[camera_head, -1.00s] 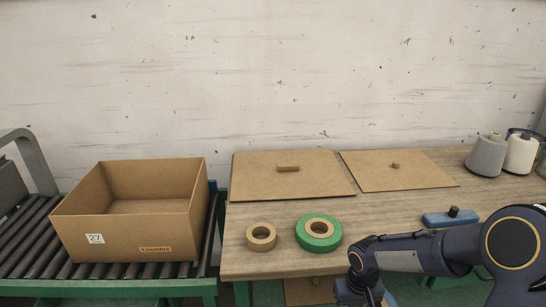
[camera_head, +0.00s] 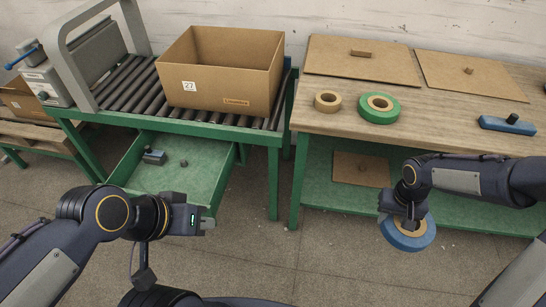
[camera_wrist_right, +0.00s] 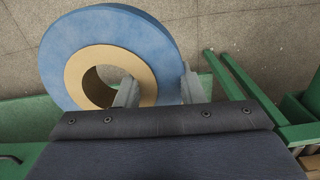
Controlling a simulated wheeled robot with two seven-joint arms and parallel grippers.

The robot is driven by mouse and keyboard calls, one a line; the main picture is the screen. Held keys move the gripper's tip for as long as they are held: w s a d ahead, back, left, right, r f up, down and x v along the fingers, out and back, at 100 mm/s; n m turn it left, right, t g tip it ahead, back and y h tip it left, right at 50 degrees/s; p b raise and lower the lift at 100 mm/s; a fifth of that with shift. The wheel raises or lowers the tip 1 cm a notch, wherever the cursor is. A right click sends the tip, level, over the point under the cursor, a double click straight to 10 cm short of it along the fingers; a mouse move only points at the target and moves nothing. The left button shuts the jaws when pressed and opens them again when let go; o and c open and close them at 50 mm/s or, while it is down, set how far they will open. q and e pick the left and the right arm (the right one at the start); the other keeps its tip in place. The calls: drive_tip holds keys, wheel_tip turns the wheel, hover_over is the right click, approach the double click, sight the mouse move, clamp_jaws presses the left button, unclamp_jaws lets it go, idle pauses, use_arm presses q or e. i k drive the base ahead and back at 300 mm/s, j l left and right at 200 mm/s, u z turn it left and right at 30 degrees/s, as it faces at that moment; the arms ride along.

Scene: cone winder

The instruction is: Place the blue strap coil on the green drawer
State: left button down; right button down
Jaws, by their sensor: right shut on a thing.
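The blue strap coil (camera_head: 408,234), a blue ring with a tan core, hangs in my right gripper (camera_head: 410,224) in front of the right workbench. In the right wrist view my right gripper (camera_wrist_right: 158,92) is shut on the ring's side of the blue coil (camera_wrist_right: 75,42), one finger inside the core and one outside. The green drawer (camera_head: 207,160) is pulled out under the roller conveyor, left of the coil and well apart from it. My left gripper (camera_head: 208,224) is near the drawer's front edge; its finger gap is not clear.
A grey-blue block (camera_head: 154,157) and a small dark knob (camera_head: 184,163) lie in the drawer, with bare floor around them. A cardboard box (camera_head: 222,75) stands on the conveyor. The workbench (camera_head: 450,124) holds a green coil (camera_head: 379,108) and a tan coil (camera_head: 328,102).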

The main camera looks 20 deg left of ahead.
sight(184, 165)
drive_tip(key=j+u, duration=0.1)
drive_tip(key=u, duration=0.85)
drive_tip(key=j+u, duration=0.15)
drive_tip(key=u, duration=0.3)
drive_tip(key=i+j, duration=1.4)
drive_tip(key=i, duration=0.15)
drive_tip(key=j+u, duration=0.05)
